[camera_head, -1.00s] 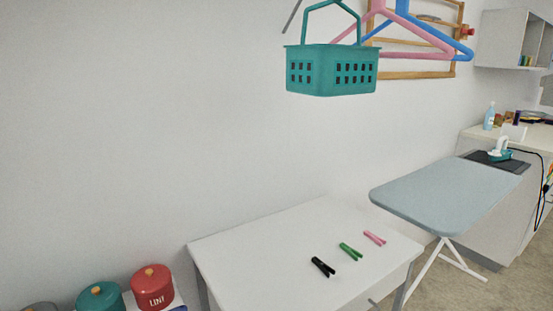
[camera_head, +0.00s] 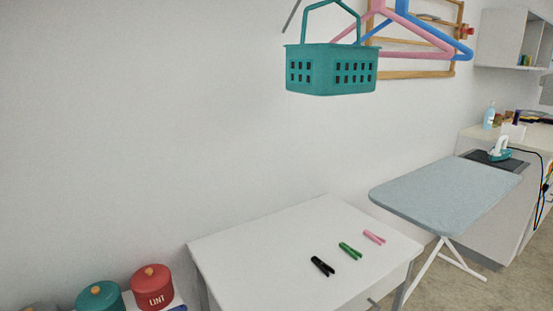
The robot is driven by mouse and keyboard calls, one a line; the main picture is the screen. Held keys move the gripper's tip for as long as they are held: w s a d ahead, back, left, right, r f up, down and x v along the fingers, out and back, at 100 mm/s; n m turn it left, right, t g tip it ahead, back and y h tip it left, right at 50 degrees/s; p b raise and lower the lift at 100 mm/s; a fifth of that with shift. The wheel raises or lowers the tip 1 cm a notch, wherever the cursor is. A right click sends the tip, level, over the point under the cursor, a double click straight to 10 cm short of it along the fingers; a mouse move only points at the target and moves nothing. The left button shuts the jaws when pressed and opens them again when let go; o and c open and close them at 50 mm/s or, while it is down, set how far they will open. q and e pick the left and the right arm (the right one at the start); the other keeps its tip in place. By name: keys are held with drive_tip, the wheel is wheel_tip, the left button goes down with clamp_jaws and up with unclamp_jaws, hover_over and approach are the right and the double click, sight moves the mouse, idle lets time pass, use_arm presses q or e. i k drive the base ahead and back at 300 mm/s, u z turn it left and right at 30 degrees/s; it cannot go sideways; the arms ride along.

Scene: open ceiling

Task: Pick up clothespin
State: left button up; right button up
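Three clothespins lie apart in a slanting row on the right part of a white table (camera_head: 262,258) in the head view. The black clothespin (camera_head: 322,266) is nearest the front. The green clothespin (camera_head: 350,251) lies in the middle. The pink clothespin (camera_head: 374,237) lies farthest back, near the table's right edge. Neither of my grippers shows in the view.
A teal basket (camera_head: 331,70) hangs on the wall above the table, beside pink (camera_head: 415,32) and blue hangers (camera_head: 440,36). An ironing board (camera_head: 445,195) stands right of the table. A red tin (camera_head: 152,290) and a teal tin (camera_head: 100,298) stand at lower left. The table's left part is bare.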

sight(320, 265)
drive_tip(key=u, duration=3.85)
drive_tip(key=k, duration=1.95)
drive_tip(key=z, duration=0.15)
